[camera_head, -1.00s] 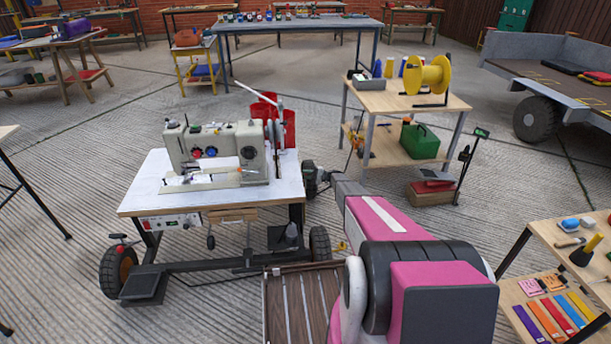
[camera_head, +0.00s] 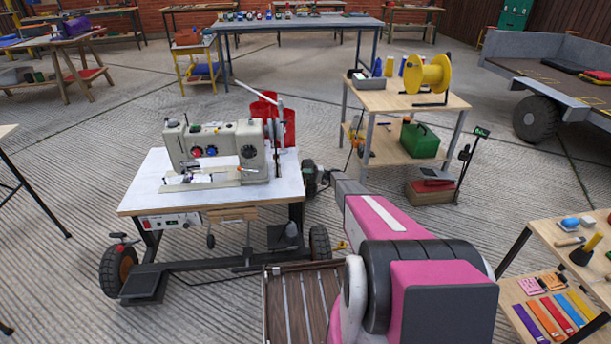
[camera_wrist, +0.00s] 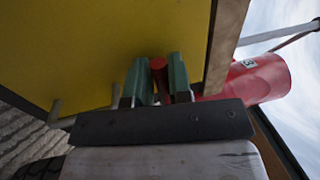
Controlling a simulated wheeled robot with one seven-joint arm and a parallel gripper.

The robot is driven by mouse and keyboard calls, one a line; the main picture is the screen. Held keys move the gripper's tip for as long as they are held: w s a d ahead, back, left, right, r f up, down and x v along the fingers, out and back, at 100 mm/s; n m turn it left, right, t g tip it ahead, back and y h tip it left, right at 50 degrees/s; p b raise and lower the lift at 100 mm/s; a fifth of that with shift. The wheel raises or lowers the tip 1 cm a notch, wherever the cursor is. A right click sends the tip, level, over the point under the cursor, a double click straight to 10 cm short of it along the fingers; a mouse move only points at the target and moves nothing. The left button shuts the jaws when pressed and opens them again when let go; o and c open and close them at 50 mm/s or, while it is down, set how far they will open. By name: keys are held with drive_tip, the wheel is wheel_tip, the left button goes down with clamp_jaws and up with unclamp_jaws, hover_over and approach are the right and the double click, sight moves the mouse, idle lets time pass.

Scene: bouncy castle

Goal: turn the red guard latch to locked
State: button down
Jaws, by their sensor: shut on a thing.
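My gripper (camera_wrist: 157,82) shows in the wrist view with two green fingers. They are shut on a small red piece, the red guard latch (camera_wrist: 158,66), just under a broad yellow surface (camera_wrist: 110,45). The fingers cover part of the latch, and its turned position cannot be read. In the head view my arm reaches to the right side of the sewing machine's table (camera_head: 135,196); my fingers and the latch are hidden there. The pale sewing machine (camera_head: 217,145) stands on that table.
A red bucket (camera_wrist: 262,80) is close at the right in the wrist view, behind the machine in the head view (camera_head: 289,125). A wooden shelf table (camera_head: 390,98) with a yellow spool (camera_head: 427,74) stands right of the machine. Open concrete floor lies to the left.

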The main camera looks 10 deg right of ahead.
drive_tip(key=shift+w+r, duration=0.1)
drive_tip(key=shift+r, duration=0.15)
drive_tip(key=c, duration=1.2)
unclamp_jaws()
drive_tip(key=shift+f, duration=0.1)
drive_tip(key=shift+o, duration=0.2)
drive_tip(key=shift+d, duration=0.15)
drive_tip(key=d+f, duration=0.2)
drive_tip(key=d, duration=0.8)
drive_tip(key=shift+d, duration=0.2)
drive_tip(key=shift+d, duration=0.1)
